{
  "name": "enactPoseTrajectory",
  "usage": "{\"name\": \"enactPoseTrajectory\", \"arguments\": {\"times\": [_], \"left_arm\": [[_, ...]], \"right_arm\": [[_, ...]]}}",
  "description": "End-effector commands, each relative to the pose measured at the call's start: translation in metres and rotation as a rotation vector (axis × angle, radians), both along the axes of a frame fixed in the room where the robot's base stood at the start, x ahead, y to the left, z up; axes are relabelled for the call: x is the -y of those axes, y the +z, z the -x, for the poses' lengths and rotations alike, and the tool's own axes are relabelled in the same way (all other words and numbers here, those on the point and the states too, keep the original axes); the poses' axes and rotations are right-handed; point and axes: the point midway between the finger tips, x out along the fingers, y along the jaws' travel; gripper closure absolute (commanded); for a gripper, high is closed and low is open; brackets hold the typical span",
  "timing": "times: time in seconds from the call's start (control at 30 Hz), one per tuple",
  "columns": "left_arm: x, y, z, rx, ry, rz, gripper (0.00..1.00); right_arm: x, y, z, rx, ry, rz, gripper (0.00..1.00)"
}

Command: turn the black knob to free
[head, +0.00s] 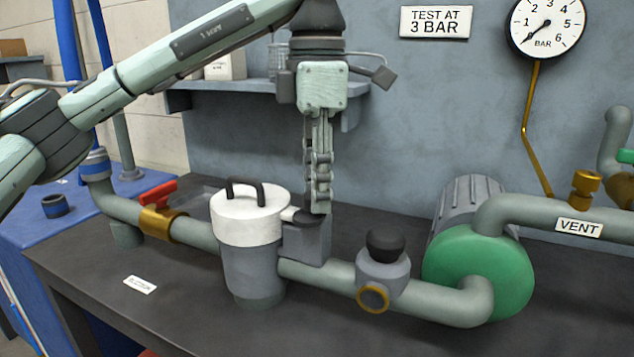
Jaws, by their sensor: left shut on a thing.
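My left gripper (318,208) points straight down beside the white-lidded grey canister (247,217). Its fingers are shut on a small dark knob (303,216) on top of a grey block (306,243) to the right of the canister; the fingers hide part of this knob. Another black knob (386,244), rounded, stands on a grey fitting (382,271) on the pipe farther right, clear of the gripper. No marking for its position is readable. My right gripper is not in view.
A red-handled valve (158,194) is left of the canister. A green pump (465,262), a brass vent valve (585,186) and a pressure gauge (546,22) are at the right. A shelf (245,90) is behind the gripper. The front bench top (190,290) is mostly clear.

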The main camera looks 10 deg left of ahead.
Motion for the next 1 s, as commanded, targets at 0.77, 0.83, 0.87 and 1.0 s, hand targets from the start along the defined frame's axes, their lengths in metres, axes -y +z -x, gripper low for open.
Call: {"name": "enactPoseTrajectory", "arguments": {"times": [0.77,0.83,0.87,1.0], "left_arm": [[0.000,0.003,0.000,0.000,0.000,0.000,0.47],[0.000,0.010,0.000,0.002,0.001,-0.001,0.47],[0.000,0.014,-0.001,0.003,0.002,0.000,0.47],[0.000,0.042,-0.001,0.006,0.002,-0.002,0.47]], "right_arm": [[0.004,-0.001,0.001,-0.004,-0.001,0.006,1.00],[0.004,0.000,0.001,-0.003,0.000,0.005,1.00],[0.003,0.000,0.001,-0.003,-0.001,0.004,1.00],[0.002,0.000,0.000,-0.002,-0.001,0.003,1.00]]}}
